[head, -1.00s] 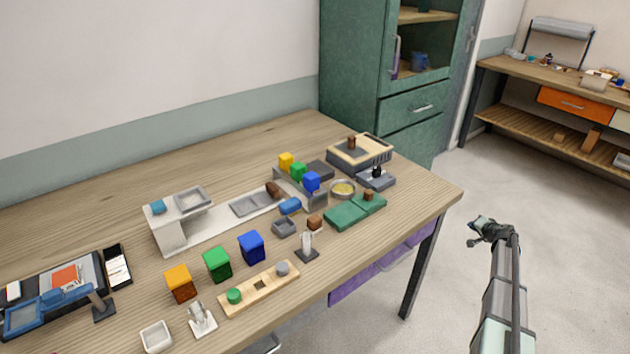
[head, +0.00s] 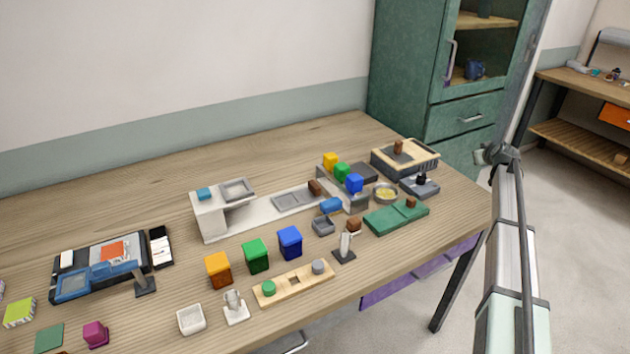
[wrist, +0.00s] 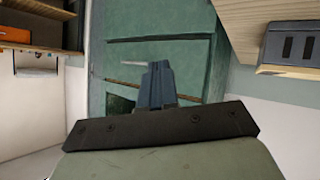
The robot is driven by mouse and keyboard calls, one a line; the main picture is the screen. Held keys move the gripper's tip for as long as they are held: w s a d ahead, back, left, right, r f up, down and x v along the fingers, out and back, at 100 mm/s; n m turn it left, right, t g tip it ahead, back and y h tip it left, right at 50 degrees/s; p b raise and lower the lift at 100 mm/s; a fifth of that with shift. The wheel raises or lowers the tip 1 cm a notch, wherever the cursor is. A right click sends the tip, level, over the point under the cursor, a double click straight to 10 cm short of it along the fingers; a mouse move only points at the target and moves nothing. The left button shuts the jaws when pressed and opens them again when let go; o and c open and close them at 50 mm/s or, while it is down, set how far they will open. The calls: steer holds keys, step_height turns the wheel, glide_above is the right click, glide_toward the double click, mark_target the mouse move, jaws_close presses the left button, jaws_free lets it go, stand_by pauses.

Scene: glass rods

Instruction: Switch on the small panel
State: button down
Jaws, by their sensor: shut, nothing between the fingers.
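I cannot tell for sure which thing is the small panel. A dark slim panel with pale parts (head: 160,247) lies at the left of the wooden table, beside a dark tray. In the wrist view a grey box with two dark slots (wrist: 290,47) shows at the upper right, by a wooden surface. My gripper (head: 493,153) is raised off the table's right end, in front of the green cabinet, far from the dark panel. In the wrist view its fingers (wrist: 157,68) are together and empty.
The table (head: 130,205) holds several coloured blocks, a white stand (head: 210,222) and a wooden peg board (head: 294,285). The green cabinet (head: 410,60) stands behind the right end. A second bench (head: 575,85) is at the far right. Floor between them is clear.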

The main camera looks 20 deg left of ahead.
steer(key=w+a+r+n+y, duration=0.1)
steer(key=a+r+n, duration=0.3)
steer(key=a, duration=0.9)
steer(key=a+r+n, duration=0.1)
steer(key=a+r, duration=0.5)
steer(key=a, duration=0.7)
steer(key=s+a+g+y, duration=0.15)
steer(key=s+a, duration=0.45)
steer(key=a, duration=0.9)
steer(key=s+a+g, duration=0.2)
steer(key=s+a, duration=0.4)
steer(key=a, duration=0.8)
steer(key=s+a+g+y, duration=0.15)
steer(key=s+a, duration=0.45)
steer(key=a, duration=0.9)
steer(key=s+a+g+h, duration=0.2)
steer(key=s+a+g, duration=0.2)
steer(key=s+a, duration=2.3)
steer(key=s+a+r, duration=0.1)
steer(key=s+a, duration=0.2)
steer(key=s, duration=0.8)
steer(key=s+a+g+h, duration=0.1)
steer(key=s+a, duration=0.2)
steer(key=s, duration=0.8)
steer(key=s+a+r+h, duration=0.1)
steer(key=s+a, duration=0.2)
steer(key=s, duration=0.9)
steer(key=shift+r+m+g, duration=0.3)
steer(key=shift+m+g, duration=0.1)
